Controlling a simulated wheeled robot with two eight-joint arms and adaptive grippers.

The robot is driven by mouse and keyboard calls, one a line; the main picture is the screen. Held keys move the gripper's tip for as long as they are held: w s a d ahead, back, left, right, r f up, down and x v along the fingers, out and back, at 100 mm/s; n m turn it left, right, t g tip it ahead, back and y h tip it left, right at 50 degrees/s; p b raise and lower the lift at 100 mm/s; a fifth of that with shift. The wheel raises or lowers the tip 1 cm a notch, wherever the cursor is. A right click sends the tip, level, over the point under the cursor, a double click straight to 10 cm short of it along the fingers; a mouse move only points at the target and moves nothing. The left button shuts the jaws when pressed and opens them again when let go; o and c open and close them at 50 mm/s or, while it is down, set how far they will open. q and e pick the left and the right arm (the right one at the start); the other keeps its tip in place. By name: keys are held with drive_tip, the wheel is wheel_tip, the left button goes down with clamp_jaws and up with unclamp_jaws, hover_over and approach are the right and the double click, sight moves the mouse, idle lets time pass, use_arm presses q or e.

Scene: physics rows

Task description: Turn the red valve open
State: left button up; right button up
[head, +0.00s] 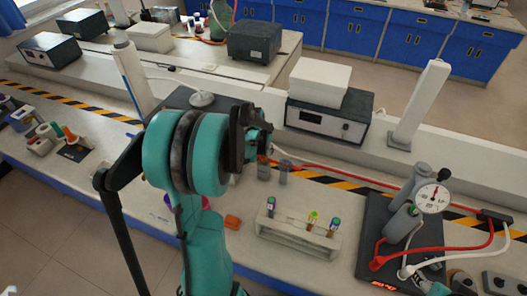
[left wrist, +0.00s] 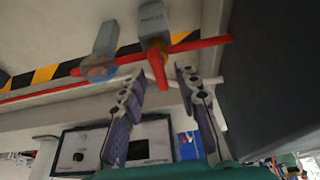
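A red handle (left wrist: 157,66), which looks like the valve's, shows in the left wrist view. It crosses a red tube or bar (left wrist: 195,44) beside two grey upright pieces (left wrist: 153,20). My left gripper's two fingers (left wrist: 162,90) are open, one on each side of the handle's lower end. I see no clear contact. In the head view my teal left arm stands in the middle with its dark gripper (head: 260,130) near the back of the bench, and it hides most of the handle's area.
A white-topped instrument box (head: 325,123) stands behind the gripper. A test-tube rack (head: 298,238) stands in front, with an orange piece (head: 233,222) beside it. At right a hotplate (head: 375,225) holds grey cylinders and a gauge (head: 432,198) with red tubing.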

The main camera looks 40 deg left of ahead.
use_arm(q)
clamp_jaws()
idle(0.4)
drive_tip(key=n+g+y, duration=0.1)
drive_tip(key=n, duration=0.3)
drive_tip(key=shift+d, duration=0.15)
drive_tip(key=n+g+y, duration=0.1)
drive_tip(key=n, duration=0.3)
drive_tip(key=shift+w+n+b, duration=0.15)
drive_tip(key=shift+n+b, duration=0.15)
drive_tip(key=shift+b, duration=0.05)
drive_tip(key=n+g, duration=0.1)
drive_tip(key=n, duration=0.1)
drive_tip(key=n+g+y, duration=0.1)
drive_tip(key=n, duration=0.1)
drive_tip(key=shift+w+d+n, duration=0.1)
drive_tip(key=shift+w+n, duration=0.05)
drive_tip(key=shift+n, duration=0.15)
drive_tip(key=n, duration=0.2)
drive_tip(key=n+g, duration=0.1)
drive_tip(key=n, duration=0.1)
drive_tip(key=shift+w+n+g, duration=0.1)
drive_tip(key=shift+n+g, duration=0.2)
